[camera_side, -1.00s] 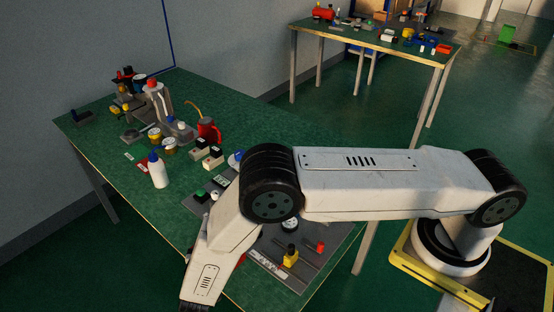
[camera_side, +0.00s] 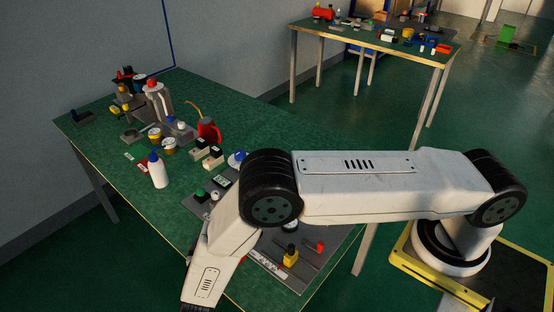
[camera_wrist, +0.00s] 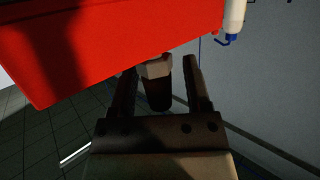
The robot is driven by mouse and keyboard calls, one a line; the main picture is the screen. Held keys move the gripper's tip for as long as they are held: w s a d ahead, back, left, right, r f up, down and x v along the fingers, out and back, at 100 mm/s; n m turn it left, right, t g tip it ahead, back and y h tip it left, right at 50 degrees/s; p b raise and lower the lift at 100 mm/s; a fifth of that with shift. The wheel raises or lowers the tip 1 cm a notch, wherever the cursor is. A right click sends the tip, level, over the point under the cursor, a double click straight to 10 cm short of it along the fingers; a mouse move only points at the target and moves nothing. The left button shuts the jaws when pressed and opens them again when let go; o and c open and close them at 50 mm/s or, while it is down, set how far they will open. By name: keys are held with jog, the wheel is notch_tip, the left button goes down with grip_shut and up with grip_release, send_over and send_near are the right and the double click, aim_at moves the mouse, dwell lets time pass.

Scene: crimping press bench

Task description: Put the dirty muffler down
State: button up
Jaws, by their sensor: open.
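The dirty muffler (camera_wrist: 157,93) shows in the wrist view as a dark brown cylinder with a pale hex collar (camera_wrist: 155,67) at its upper end. It sits between the two fingers of my gripper (camera_wrist: 164,68), beside the underside of a large red body (camera_wrist: 110,40). The fingers stand apart on either side of it, with a visible gap on the right; contact on the left is unclear. I cannot tell whether the collar is joined to the red body. In the side view my gripper and the muffler are out of sight below the frame.
A second table (camera_side: 345,45) stands behind. In the wrist view a white blue-tipped item (camera_wrist: 233,20) hangs near the wall.

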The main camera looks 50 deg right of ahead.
jog(key=shift+r, duration=0.1)
jog(key=shift+a+r, duration=0.1)
jog(key=v, duration=1.2)
dwell(0.4)
jog(key=w+d+r+n+y, duration=0.4)
jog(key=w+d+r+y, duration=0.5)
jog(key=w+r, duration=0.35)
jog(key=s+d+r+n+g, duration=0.2)
jog(key=s+d+g, duration=0.2)
jog(key=s+d, duration=0.6)
jog(key=s+d+r+n+g+y, duration=0.1)
jog(key=s+d+r+n+g, duration=0.1)
jog(key=s+d, duration=0.8)
jog(key=shift+s+n+g, duration=0.5)
jog(key=shift+s+g, duration=0.25)
jog(key=shift+g, duration=0.15)
